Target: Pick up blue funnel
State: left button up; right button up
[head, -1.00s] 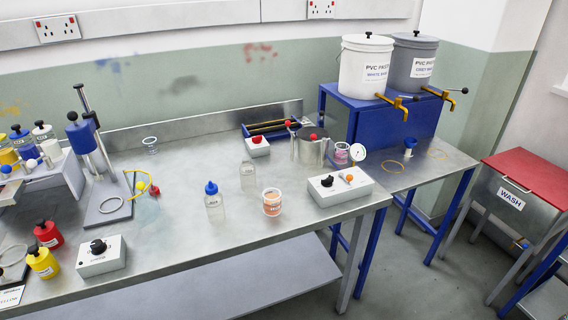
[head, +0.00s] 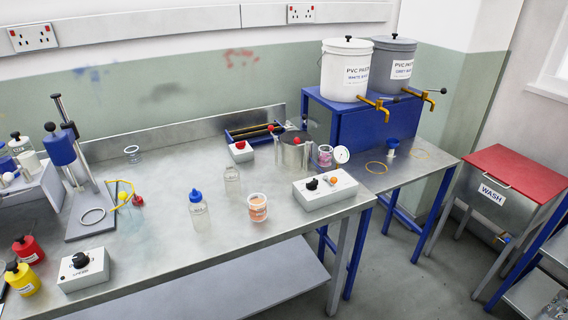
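A small blue funnel-like piece (head: 393,143) stands upright on the lower side table at the right, below the pail taps. It has a wide blue top over a paler lower part; its details are too small to make out. Neither of my grippers is in the head view.
Two pails, white (head: 344,70) and grey (head: 393,68), stand on a blue stand (head: 345,122) behind it, their taps jutting forward. A dial gauge (head: 342,154) and white control box (head: 325,188) are to its left. A red-topped wash unit (head: 508,165) stands right. The floor between is clear.

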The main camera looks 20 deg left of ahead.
aim_at(392, 143)
jog(key=i+l+u, duration=0.5)
jog(key=i, duration=0.35)
jog(key=i+l+u, duration=0.45)
jog(key=i+l, duration=0.2)
jog(key=i, duration=0.1)
